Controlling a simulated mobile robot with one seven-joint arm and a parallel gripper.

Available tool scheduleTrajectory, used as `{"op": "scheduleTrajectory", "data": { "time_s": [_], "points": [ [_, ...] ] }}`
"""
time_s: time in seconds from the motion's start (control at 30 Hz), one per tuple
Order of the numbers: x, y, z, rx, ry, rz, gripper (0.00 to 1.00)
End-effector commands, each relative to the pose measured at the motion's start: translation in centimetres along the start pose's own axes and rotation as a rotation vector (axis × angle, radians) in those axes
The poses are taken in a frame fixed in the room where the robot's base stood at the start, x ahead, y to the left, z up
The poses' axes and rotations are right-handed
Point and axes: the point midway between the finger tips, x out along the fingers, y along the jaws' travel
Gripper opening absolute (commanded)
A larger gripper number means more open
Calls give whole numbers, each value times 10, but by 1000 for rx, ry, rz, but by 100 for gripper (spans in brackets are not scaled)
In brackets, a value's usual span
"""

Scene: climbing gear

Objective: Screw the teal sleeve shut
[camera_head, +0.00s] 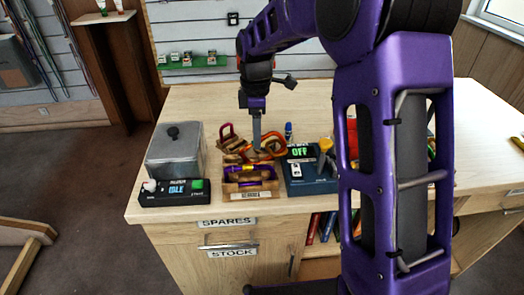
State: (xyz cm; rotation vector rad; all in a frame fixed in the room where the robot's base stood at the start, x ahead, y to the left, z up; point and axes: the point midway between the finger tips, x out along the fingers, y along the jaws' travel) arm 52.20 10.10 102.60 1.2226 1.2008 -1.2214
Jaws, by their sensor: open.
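My gripper (257,146) points straight down over the bench, among the carabiners at the back of the small wooden rack. I see it edge-on, and it is open. A red carabiner (228,136) stands just left of it. An orange carabiner (274,143) stands just right of it, close to the fingers. A teal sleeve cannot be made out at this size; the fingers may hide part of a carabiner there. I cannot tell whether the fingers touch anything.
The wooden rack (228,188) holds purple pieces. Left of it are a grey lidded box (174,155) and a black unit reading "IDLE" (172,192). Right of it is a dark blue device reading "OFF" (311,182). The bench (205,105) is clear behind.

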Motion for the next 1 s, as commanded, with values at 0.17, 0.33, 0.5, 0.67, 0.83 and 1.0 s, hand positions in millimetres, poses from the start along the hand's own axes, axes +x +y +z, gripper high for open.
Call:
{"op": "scheduleTrajectory", "data": {
  "time_s": [0.17,0.33,0.5,0.67,0.83,1.0],
  "points": [
    [0,4,0,0,0,-1,55],
    [0,7,0,0,0,0,55],
    [1,8,0,0,0,1,55],
    [5,8,0,0,0,0,55],
    [11,8,0,0,0,0,55],
    [18,8,0,0,0,0,55]
  ]
}}
